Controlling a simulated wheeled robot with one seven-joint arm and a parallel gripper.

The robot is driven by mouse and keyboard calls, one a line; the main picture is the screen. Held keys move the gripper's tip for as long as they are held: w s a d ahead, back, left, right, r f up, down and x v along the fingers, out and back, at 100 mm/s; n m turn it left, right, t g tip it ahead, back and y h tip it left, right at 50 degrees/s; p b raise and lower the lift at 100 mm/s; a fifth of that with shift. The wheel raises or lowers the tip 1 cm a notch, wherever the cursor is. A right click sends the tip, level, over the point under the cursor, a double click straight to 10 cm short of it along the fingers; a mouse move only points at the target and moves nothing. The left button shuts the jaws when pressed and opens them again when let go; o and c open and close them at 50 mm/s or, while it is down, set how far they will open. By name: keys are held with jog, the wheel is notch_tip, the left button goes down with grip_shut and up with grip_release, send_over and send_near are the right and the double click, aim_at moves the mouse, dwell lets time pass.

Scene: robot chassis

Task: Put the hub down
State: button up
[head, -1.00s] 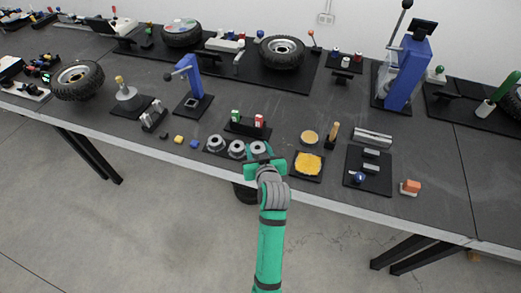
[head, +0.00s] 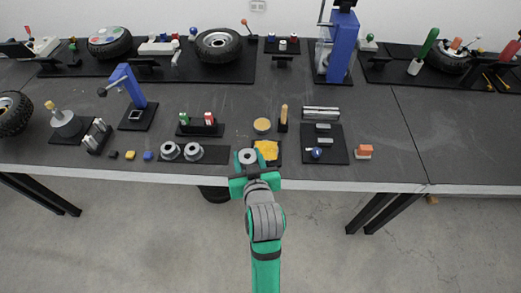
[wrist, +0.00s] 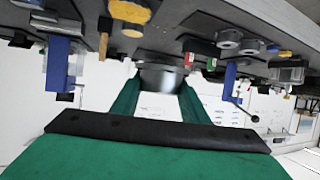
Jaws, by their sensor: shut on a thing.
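My gripper (head: 247,174) is green and shut on a grey round hub (head: 248,156), at the front edge of the table in the head view. The wrist view, which is upside down, shows the hub (wrist: 163,77) between the two green fingers. The held hub appears just left of the yellow sponge and right of the hub mat; its exact height above the table is hard to tell. Two more grey hubs (head: 182,151) sit on the flat dark mat (head: 218,155) to the left, whose right end is empty.
A holder with green and red items (head: 200,125) stands behind the mat. A dark tray with grey blocks (head: 338,151) is further right.

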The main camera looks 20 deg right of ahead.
jog(key=s+d+m+h, duration=0.1)
jog(key=s+d+h, duration=0.1)
jog(key=d, duration=0.3)
send_over(266, 150)
jog(key=shift+m, duration=0.3)
jog(key=f, duration=0.8)
jog(key=shift+s+a+f, duration=0.1)
jog(key=shift+s+f, duration=0.1)
jog(key=shift+s, duration=0.1)
jog(key=shift+w+f, duration=0.3)
jog(key=shift+f, duration=1.6)
jog(key=shift+f, duration=0.15)
jog(key=o, duration=1.3)
